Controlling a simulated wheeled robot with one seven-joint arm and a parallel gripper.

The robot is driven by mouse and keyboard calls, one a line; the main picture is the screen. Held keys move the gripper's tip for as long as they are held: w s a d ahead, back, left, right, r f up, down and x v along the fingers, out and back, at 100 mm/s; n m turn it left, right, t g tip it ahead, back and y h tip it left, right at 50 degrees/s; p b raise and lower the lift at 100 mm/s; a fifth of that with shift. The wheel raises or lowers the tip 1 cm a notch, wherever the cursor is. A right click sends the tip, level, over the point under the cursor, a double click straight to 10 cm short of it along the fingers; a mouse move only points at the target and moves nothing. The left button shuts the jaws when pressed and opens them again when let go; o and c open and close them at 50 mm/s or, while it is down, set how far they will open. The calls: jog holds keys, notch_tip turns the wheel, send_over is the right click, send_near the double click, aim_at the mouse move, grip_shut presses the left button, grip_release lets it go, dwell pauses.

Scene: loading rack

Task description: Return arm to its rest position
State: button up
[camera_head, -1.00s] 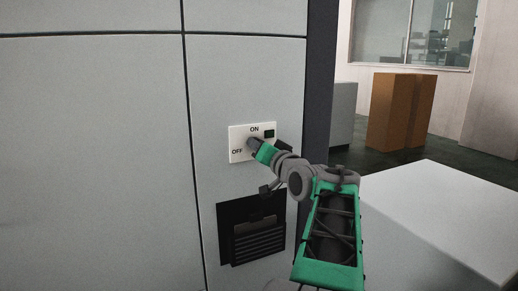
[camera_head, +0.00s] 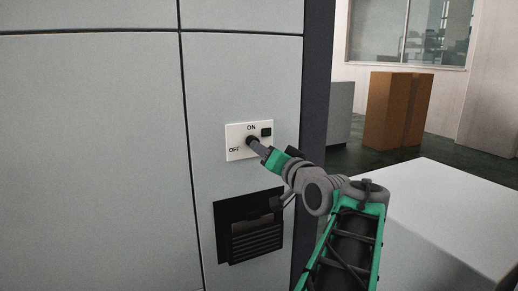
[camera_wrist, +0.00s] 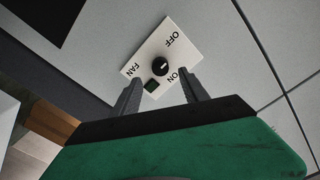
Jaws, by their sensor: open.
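My gripper (camera_head: 262,148) is in front of a white switch plate on the grey cabinet wall, with its fingertips near the black knob. In the wrist view my gripper (camera_wrist: 160,88) is open, its two fingers apart with nothing between them but the view of the plate. The white switch plate (camera_wrist: 178,45) carries the words ON, OFF and FAN, a round black knob (camera_wrist: 160,66) and a small dark green square (camera_wrist: 151,86). The knob also shows in the head view (camera_head: 252,141). The knob's pale mark points toward the ON side.
A dark slotted recess (camera_head: 251,228) is in the wall below the plate. A white table-like surface (camera_head: 440,205) lies at the right, beside my arm. Brown boxes (camera_head: 398,110) and a grey cabinet (camera_head: 341,112) stand behind. Free room lies in front of the wall.

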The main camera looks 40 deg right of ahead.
jog(key=shift+s+a, duration=0.2)
jog(key=shift+s, duration=0.35)
